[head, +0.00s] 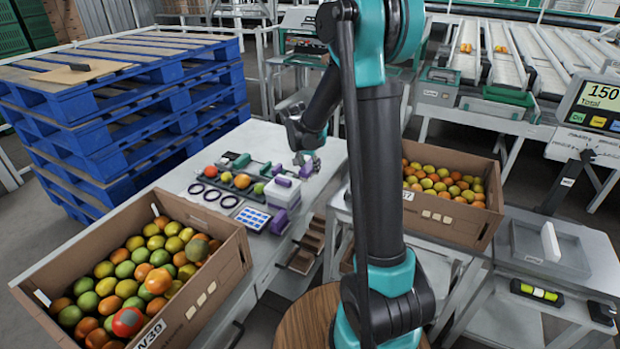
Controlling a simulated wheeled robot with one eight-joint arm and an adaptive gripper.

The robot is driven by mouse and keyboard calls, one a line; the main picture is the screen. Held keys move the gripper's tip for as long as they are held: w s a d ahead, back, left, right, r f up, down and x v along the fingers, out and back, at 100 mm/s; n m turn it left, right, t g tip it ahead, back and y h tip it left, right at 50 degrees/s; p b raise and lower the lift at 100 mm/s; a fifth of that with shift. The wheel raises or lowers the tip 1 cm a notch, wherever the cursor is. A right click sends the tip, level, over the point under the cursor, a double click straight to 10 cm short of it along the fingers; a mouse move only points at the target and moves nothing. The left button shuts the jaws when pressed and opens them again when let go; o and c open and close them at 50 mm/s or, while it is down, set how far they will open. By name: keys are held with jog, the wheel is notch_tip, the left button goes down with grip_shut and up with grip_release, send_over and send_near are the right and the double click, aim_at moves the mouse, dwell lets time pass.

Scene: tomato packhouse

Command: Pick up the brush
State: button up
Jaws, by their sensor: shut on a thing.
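My gripper (309,158) is at the back right of the grey worktable (335,155), low over its top, with its fingers closed. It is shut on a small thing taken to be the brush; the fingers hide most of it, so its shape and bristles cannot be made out. A small purple piece (306,171) shows right below the fingertips; I cannot tell whether it is part of the held thing.
A dark rack of tomatoes (226,183), black rings (212,195), a blue-and-white card (253,219) and a pale box (284,194) crowd the table. Tomato cartons stand front left (218,280) and right (455,222). Blue pallets (120,130) rise at left.

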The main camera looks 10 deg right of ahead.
aim_at(310, 164)
notch_tip(310, 164, up, 14)
jog(key=shift+r, duration=0.2)
